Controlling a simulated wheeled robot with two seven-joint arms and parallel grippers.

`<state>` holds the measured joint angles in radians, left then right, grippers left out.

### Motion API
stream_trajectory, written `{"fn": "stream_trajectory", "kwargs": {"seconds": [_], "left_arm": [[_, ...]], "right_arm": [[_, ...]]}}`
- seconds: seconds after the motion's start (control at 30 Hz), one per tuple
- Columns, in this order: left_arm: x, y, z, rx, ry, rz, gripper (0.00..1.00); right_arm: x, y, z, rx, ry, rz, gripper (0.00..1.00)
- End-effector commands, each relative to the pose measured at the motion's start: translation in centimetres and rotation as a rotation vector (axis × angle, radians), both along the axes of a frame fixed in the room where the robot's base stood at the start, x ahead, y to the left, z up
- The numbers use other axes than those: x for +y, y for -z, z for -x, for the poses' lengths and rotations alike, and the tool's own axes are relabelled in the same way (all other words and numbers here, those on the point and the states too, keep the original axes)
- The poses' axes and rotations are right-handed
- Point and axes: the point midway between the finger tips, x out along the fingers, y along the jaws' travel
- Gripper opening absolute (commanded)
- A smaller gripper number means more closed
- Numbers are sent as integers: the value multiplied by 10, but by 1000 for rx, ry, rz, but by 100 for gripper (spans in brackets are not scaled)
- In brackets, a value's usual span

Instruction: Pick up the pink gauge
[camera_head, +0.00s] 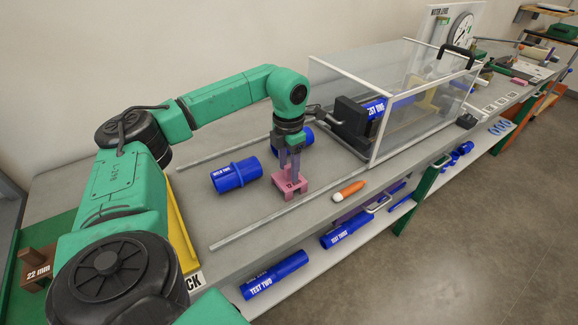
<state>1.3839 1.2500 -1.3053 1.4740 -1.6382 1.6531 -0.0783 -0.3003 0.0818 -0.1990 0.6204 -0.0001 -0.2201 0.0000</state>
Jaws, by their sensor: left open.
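The pink gauge (289,185) stands on the grey bench top near its front edge, a small block with dark marking on its front. My left gripper (289,166) points down right above it, with its fingers reaching to the gauge's upper part. The jaws are open. The fingers hide some of the gauge's top, and I cannot tell whether they touch it. My right gripper is not in view.
A blue pipe fitting (236,175) lies left of the gauge, with another blue piece (306,139) behind the gripper. A long grey rod (300,215) runs in front. An orange marker (350,191) lies to the right. A clear framed enclosure (400,85) stands behind right.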

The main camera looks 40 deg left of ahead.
Motion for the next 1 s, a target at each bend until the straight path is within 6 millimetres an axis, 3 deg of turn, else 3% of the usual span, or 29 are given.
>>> {"fn": "stream_trajectory", "kwargs": {"seconds": [0.03, 0.13, 0.17, 0.5, 0.67, 0.77, 0.87, 1.0], "left_arm": [[0, 0, 0, 0, 0, 0, 44], [0, 0, 0, -1, 0, 0, 5], [0, 0, 0, -1, 0, 0, 0], [0, -2, -1, -2, 0, 1, 0], [-1, -15, -1, -4, 1, 1, 0], [-1, -36, -2, -7, 0, 2, 0], [-1, -69, -2, -10, 1, 3, 0], [-1, -132, -1, -8, 2, 2, 0]], "right_arm": [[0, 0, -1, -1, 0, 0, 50], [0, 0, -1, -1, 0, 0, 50], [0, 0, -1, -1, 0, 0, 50], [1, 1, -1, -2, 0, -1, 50], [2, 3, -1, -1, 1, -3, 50], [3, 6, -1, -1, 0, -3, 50], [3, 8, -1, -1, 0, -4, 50], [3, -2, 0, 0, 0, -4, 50]]}}
